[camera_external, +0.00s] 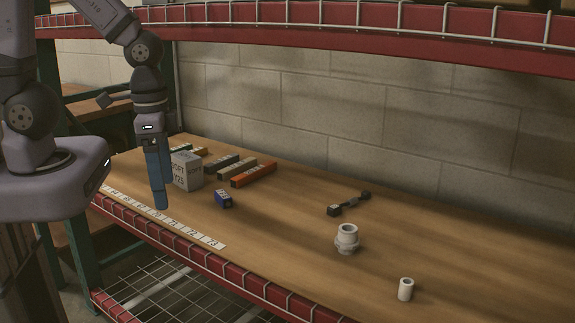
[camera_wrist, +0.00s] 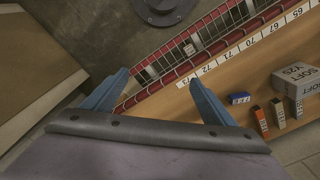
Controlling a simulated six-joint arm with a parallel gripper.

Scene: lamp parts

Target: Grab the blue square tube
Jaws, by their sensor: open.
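The blue square tube (camera_external: 223,198) is a short blue block with a white label. It lies on the wooden shelf, in front of the orange tube and to the right of the grey box. It also shows in the wrist view (camera_wrist: 238,98), to the right of the right finger and apart from it. My gripper (camera_external: 160,205) has long blue fingers pointing down, to the left of the tube in the external view. In the wrist view my gripper (camera_wrist: 157,77) has its fingers wide apart with nothing between them.
A grey box (camera_external: 186,171) stands behind the blue tube, with orange (camera_external: 253,174), beige (camera_external: 238,168) and dark (camera_external: 222,164) bars beside it. A black part (camera_external: 349,204), a white fitting (camera_external: 347,239) and a small white cylinder (camera_external: 405,289) lie rightward. A number strip (camera_external: 165,217) runs along the front edge.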

